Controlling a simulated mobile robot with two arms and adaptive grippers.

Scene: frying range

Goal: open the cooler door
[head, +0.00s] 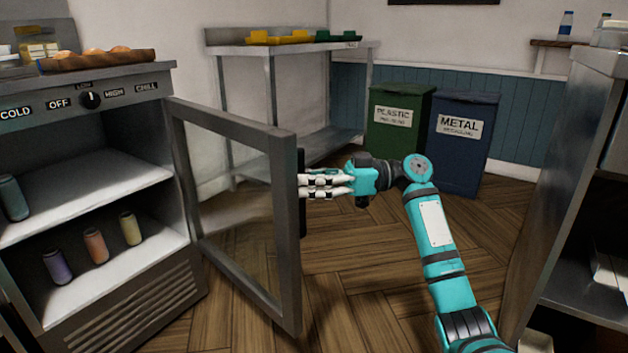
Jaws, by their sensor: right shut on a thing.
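The cooler (120,185) stands at the left with its inside in view. Its glass door (286,235), in a grey frame, stands swung out wide to the right of the opening. A dark vertical handle (302,210) shows at the door's outer edge. My right gripper (308,186) is at this handle with its white fingers pointing left, shut on it; the fingertips are partly hidden at the handle. My left gripper is not in view.
Inside the cooler are a purple can (57,267), an orange can (96,246), a yellow can (130,229) and a teal can (13,198). A green bin (393,145) and blue bin (460,155) stand behind my arm. A metal counter (575,190) bounds the right; wooden floor is clear between.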

